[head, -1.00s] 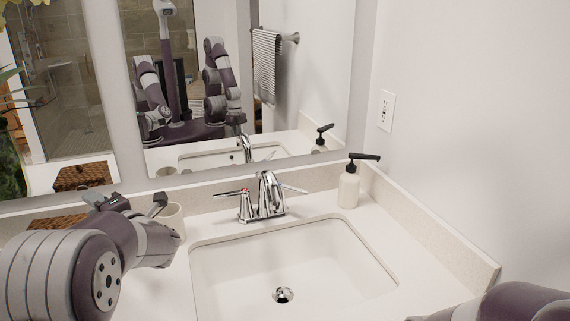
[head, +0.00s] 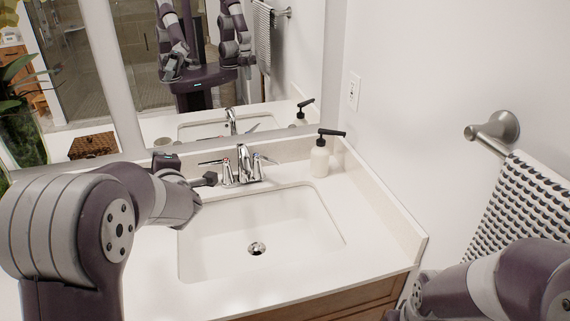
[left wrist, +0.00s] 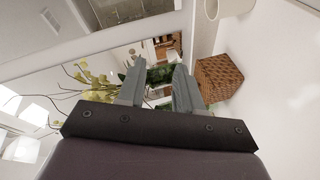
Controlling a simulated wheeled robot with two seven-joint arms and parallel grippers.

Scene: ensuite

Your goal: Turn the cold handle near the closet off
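The chrome faucet (head: 242,168) stands behind the sink (head: 258,215) in the head view. Its left handle (head: 210,162) carries a red mark and its lever points left. Its right handle (head: 264,160) has no red mark that I can see, and its lever points right. My left gripper (head: 208,180) is left of the faucet, just in front of the left lever; I cannot tell whether they touch. In the left wrist view its two fingers (left wrist: 158,88) stand apart with nothing between them. My right arm is at the lower right; its fingers are not clear.
A soap dispenser (head: 320,158) stands right of the faucet. The mirror (head: 220,60) rises behind the counter. A towel (head: 520,208) hangs on the right wall. The counter's right side is clear.

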